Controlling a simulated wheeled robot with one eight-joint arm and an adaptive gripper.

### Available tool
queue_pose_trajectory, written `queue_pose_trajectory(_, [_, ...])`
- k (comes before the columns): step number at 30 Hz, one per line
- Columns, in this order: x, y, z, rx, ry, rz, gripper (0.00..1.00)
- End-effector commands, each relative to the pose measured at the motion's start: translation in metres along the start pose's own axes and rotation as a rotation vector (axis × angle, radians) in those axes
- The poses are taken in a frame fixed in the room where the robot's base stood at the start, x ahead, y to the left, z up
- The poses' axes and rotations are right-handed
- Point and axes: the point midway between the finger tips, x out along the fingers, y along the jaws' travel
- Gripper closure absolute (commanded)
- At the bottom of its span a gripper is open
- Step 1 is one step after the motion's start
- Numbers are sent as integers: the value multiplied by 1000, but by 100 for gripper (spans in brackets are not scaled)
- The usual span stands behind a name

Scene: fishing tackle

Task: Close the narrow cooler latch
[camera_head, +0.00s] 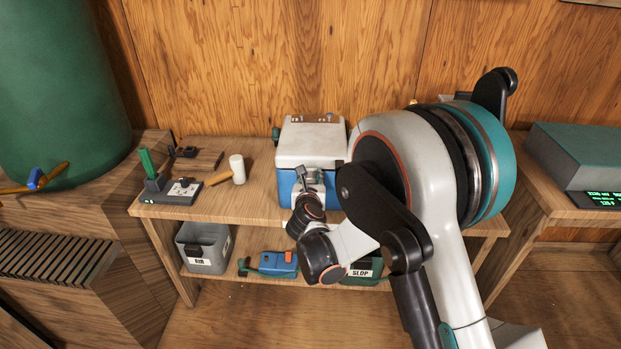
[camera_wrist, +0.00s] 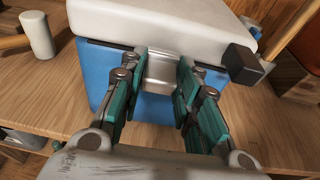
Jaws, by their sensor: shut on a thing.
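The cooler (camera_head: 312,140) has a white lid and a blue body and stands on the wooden bench. Its lid lies down on the body. In the wrist view the cooler (camera_wrist: 150,22) fills the top middle. The metal latch (camera_wrist: 160,70) is on its front, just below the lid edge. My gripper (camera_wrist: 157,88) has its teal-padded fingers on either side of the latch and is shut on it. In the head view my gripper (camera_head: 309,181) is at the cooler's front, and its wrist hides part of the blue body. Whether the latch is fastened cannot be told.
A black block (camera_wrist: 242,64) juts out at the lid's right corner. A mallet (camera_head: 237,169) and a dark device with a green part (camera_head: 146,163) are left of the cooler. A grey "AIR" bin (camera_head: 205,248) and a blue tool (camera_head: 278,264) are on the lower shelf.

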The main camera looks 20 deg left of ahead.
Motion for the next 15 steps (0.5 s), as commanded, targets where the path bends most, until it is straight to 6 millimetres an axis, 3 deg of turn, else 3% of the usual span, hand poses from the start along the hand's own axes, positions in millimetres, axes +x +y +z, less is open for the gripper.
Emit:
queue_pose_trajectory(13, [4,1,6,-1,124,3,94])
queue_pose_trajectory(14, [4,1,6,-1,124,3,66])
queue_pose_trajectory(15, [4,1,6,-1,123,3,57])
